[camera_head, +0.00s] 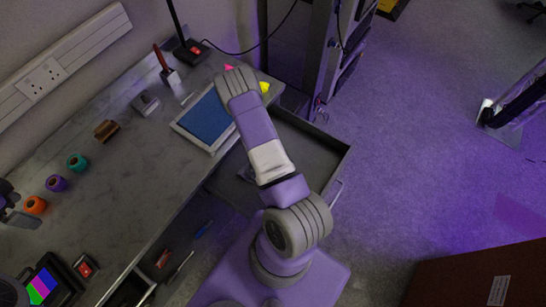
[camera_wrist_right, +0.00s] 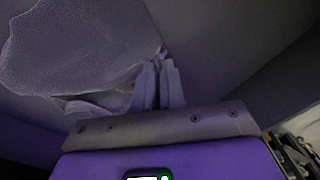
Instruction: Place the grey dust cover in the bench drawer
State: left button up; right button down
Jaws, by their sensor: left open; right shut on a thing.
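The grey dust cover (camera_wrist_right: 75,50) is a soft, folded cloth in the right wrist view. My right gripper (camera_wrist_right: 158,82) is shut on its edge, and the cloth hangs to the left of the fingers. Plain grey surfaces lie close around it. The bench drawer (camera_head: 312,158) is pulled out at the bench's far end in the head view. My right arm reaches across it, and the right gripper is hidden there. A small pale shape shows in the drawer beside the arm; I cannot tell what it is. My left gripper (camera_head: 14,212) is open and empty at the left edge, over the bench.
On the bench (camera_head: 120,200) are a blue-topped tray (camera_head: 205,118), a brush (camera_head: 166,65), several coloured spools (camera_head: 56,183) and a red-switched box (camera_head: 85,266). Loose tools (camera_head: 181,263) lie below the bench front. A rack stands behind the drawer.

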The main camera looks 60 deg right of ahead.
jog(key=shift+a+f, duration=0.15)
jog(key=c, duration=0.9)
grip_release()
